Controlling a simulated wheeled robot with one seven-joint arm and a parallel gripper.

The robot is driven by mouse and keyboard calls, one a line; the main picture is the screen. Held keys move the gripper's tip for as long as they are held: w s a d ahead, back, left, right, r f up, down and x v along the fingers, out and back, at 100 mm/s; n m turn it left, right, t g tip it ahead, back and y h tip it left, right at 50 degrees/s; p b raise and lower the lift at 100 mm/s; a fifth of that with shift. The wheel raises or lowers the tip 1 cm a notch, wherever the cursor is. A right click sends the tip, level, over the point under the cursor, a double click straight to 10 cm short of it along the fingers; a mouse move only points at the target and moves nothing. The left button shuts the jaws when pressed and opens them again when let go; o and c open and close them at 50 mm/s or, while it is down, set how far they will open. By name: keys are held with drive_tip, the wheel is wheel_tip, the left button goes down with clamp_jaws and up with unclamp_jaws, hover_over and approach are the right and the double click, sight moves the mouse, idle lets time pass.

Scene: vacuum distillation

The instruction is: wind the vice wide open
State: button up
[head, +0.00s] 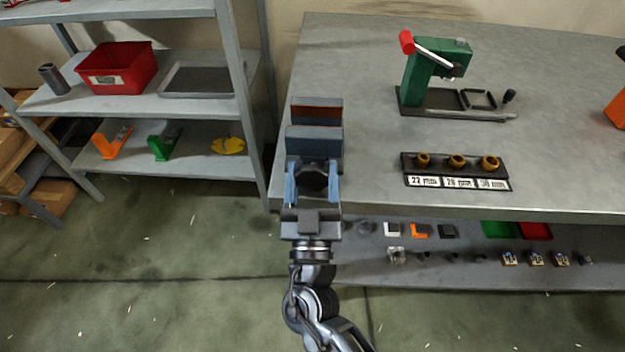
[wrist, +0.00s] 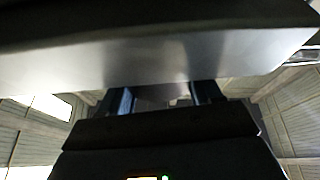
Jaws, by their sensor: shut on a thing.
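The grey-blue vice (head: 314,146) sits at the left front edge of the workbench. Its far jaw (head: 317,103) shows a reddish-brown face, with the near jaw in front of it, so the jaws look apart; the exact gap is hard to judge. My gripper (head: 312,182) is in front of the vice. Its two blue fingers are shut on a dark round knob (head: 312,181) at the vice's near end. In the wrist view, a broad grey metal surface (wrist: 150,62), apparently the vice's underside, hides most of the knob and fingertips.
The workbench (head: 360,60) carries a green press (head: 421,78) with a red-ended lever and a dark holder (head: 408,168) with three brass pieces. A lower shelf (head: 440,272) holds small parts. A shelving rack (head: 190,100) stands at left. Floor is clear between them.

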sight(312, 184)
drive_tip(key=shift+r+n, duration=0.1)
drive_tip(key=shift+n, duration=0.2)
drive_tip(key=o, duration=1)
drive_tip(key=shift+c, duration=0.2)
drive_tip(key=shift+s, duration=0.1)
drive_tip(key=b+v, duration=0.2)
drive_tip(key=v, duration=0.4)
drive_tip(key=shift+s+f, duration=0.2)
drive_tip(key=shift+f, duration=0.1)
drive_tip(key=shift+s+f+b, duration=0.1)
drive_tip(key=shift+s+b, duration=0.25)
drive_tip(key=shift+s, duration=0.25)
